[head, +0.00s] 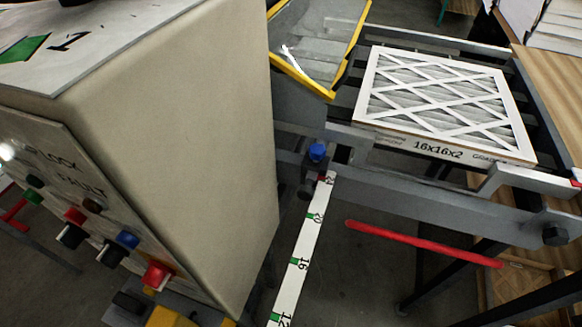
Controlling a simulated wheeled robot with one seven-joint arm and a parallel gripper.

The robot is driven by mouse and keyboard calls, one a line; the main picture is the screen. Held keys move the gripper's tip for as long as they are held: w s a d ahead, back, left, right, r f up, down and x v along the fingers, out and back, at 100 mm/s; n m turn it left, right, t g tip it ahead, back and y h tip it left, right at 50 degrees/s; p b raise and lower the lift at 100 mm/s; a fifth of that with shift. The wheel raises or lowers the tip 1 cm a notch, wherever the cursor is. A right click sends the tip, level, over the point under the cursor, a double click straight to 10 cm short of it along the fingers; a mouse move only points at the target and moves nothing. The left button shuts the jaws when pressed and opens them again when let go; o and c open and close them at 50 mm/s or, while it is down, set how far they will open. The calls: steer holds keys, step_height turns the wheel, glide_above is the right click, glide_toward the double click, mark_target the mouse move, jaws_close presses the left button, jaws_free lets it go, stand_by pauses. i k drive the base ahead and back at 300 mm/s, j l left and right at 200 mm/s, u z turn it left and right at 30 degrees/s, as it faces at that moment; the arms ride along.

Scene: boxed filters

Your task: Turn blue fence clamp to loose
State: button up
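The blue fence clamp (317,152) is a small blue knob on a dark post, near the middle of the head view. It sits at the upper end of a white ruler (305,235) with green marks and the numbers 12, 16 and 20. I cannot tell from this view whether the clamp is tight or loose. My gripper is not clearly visible, and nothing is seen touching the clamp.
A beige control box (185,140) with coloured knobs and buttons fills the left. A framed 16x16x2 filter (440,95) lies on the grey conveyor frame. A red bar (425,245) sticks out below. A yellow-edged chute (320,50) stands behind the clamp.

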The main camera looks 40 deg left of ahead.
mark_target(318, 152)
steer(key=u, duration=1.45)
